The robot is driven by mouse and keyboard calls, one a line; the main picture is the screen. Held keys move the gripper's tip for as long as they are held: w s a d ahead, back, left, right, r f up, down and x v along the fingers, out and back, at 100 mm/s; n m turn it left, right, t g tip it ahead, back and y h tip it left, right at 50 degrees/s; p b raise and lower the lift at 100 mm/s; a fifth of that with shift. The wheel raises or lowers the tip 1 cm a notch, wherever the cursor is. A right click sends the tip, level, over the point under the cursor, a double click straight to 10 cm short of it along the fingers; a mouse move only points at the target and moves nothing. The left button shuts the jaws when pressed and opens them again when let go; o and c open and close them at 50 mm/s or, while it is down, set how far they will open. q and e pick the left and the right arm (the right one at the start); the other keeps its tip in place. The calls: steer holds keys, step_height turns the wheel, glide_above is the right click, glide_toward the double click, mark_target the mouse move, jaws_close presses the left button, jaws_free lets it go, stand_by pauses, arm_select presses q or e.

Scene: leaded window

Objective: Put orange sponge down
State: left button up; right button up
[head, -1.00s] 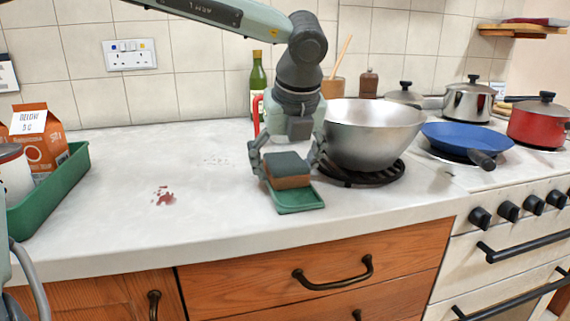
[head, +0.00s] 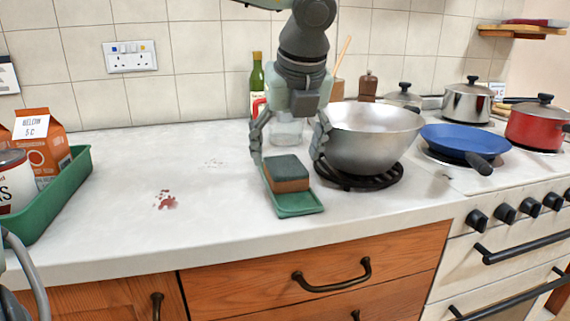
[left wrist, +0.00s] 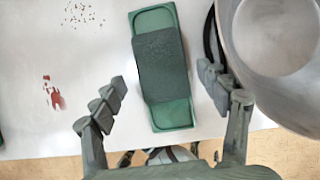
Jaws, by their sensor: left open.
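The orange sponge (head: 287,174) has a dark green scouring top and lies on the green tray (head: 298,208) on the counter. In the left wrist view the sponge (left wrist: 160,62) shows its dark top, with the green tray (left wrist: 172,113) showing beyond both of its ends. My left gripper (head: 290,150) is open above and behind the sponge in the head view, its fingers apart on either side and clear of it. In the left wrist view my left gripper (left wrist: 164,90) has the sponge and tray between its spread fingers. My right gripper is not in view.
A large metal wok (head: 370,135) stands on a black burner close to the right finger. A green crate (head: 50,200) with cartons is at the left. A red stain (head: 165,199) and dark crumbs (head: 214,163) mark the otherwise clear counter. A green bottle (head: 257,85) stands behind.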

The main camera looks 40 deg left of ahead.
arm_select(q)
steer(key=v, duration=0.8)
